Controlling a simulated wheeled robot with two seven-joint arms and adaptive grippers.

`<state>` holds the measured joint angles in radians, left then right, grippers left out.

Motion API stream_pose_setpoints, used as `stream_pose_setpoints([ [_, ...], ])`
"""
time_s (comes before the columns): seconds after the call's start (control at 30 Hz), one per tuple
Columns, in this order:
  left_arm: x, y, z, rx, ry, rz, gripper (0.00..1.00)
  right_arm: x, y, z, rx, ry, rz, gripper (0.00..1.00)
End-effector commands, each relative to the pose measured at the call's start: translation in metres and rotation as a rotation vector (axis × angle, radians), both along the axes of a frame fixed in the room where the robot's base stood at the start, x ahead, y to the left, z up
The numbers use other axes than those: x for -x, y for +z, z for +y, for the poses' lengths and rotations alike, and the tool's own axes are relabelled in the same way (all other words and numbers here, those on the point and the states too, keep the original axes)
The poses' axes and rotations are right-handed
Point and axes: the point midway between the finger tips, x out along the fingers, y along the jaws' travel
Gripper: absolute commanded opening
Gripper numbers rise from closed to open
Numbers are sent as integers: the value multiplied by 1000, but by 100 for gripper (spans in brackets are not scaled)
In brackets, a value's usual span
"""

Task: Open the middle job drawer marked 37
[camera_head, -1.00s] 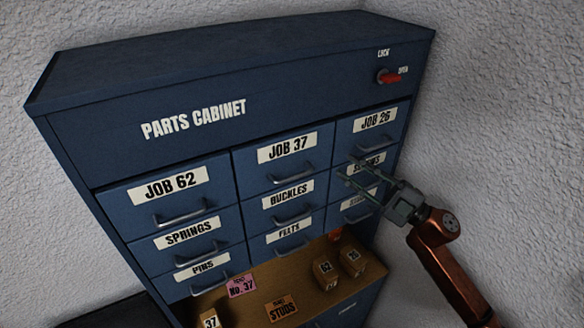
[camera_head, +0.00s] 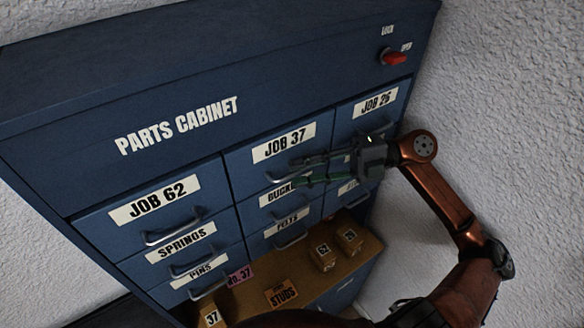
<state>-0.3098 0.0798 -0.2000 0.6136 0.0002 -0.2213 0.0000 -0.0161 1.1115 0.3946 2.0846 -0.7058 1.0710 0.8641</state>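The blue parts cabinet (camera_head: 60,165) fills the left and middle of the view. Its top middle drawer, marked JOB 37 (camera_head: 285,143), looks closed and flush with its neighbours. My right gripper (camera_head: 295,171) points left across that drawer's front, with its fingers at the height of the handle (camera_head: 280,178). The fingers show a gap between them, and they partly cover the handle and the BUCKLES label below. Whether the fingers touch the handle cannot be told. The red lock lever (camera_head: 394,57) sits at the upper right between LOCK and OPEN lettering. My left gripper is not in view.
The JOB 62 drawer (camera_head: 155,201) and JOB 26 drawer (camera_head: 374,104) flank the middle one. A wooden shelf (camera_head: 330,280) below holds small numbered blocks (camera_head: 323,256), a pink No. 37 card (camera_head: 240,275) and an orange STUDS card (camera_head: 281,293). White wall stands close at the right.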

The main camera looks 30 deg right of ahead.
Motion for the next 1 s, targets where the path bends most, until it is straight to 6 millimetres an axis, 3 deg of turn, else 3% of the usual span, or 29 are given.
stream_pose_setpoints([
  [0.1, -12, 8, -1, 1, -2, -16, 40, -5, 1, 14, 0, 3, -1, 25],
  [0.3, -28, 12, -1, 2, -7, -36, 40, -8, -2, 24, 0, 2, 0, 25],
  [0.53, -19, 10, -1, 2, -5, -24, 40, -9, -2, 25, -1, 3, 0, 25],
  [0.9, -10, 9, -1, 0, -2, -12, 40, -9, -2, 25, -1, 3, 0, 0],
  [1.0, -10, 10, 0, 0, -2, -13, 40, -9, -2, 25, -1, 3, 0, 0],
])
